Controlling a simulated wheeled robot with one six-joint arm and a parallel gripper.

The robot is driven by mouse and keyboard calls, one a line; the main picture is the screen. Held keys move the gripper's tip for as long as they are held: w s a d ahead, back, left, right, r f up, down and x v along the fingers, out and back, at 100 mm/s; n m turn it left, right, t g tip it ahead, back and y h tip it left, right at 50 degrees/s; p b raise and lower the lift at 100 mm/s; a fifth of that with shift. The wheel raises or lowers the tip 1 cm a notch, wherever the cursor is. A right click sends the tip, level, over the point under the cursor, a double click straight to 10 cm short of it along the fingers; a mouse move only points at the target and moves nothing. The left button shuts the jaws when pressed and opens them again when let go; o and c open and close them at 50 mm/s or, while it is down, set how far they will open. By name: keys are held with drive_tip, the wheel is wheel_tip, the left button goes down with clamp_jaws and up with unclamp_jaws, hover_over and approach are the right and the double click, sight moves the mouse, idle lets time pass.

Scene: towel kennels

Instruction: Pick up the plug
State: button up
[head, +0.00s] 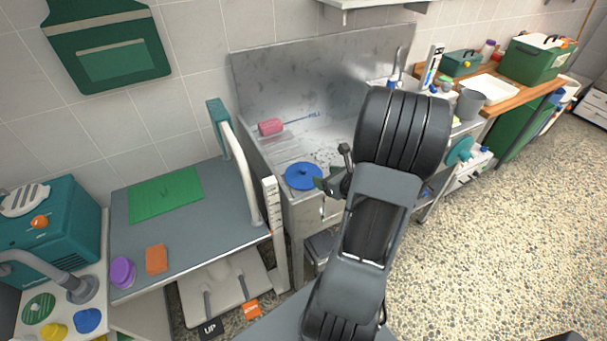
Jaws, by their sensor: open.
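A round blue disc with a small raised middle, which looks like the plug (303,176), lies at the front edge of the steel tub (262,168). My gripper (326,184) is open, just to the right of the disc in the picture. The gripper is small and dark here, and my arm hides part of it. I cannot tell whether a fingertip touches the disc. Nothing shows between the jaws.
A pink block (270,127) lies in the tub toward the back. A grey table (200,235) with a green mat (166,194), an orange sponge (157,260) and a purple round item (122,272) stands at left. A white curved rail (240,170) rises between table and tub.

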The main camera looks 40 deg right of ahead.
sight(305, 169)
drive_tip(key=p+x, duration=0.1)
drive_tip(key=x, duration=1)
drive_tip(key=shift+w, duration=0.3)
drive_tip(key=c, duration=1)
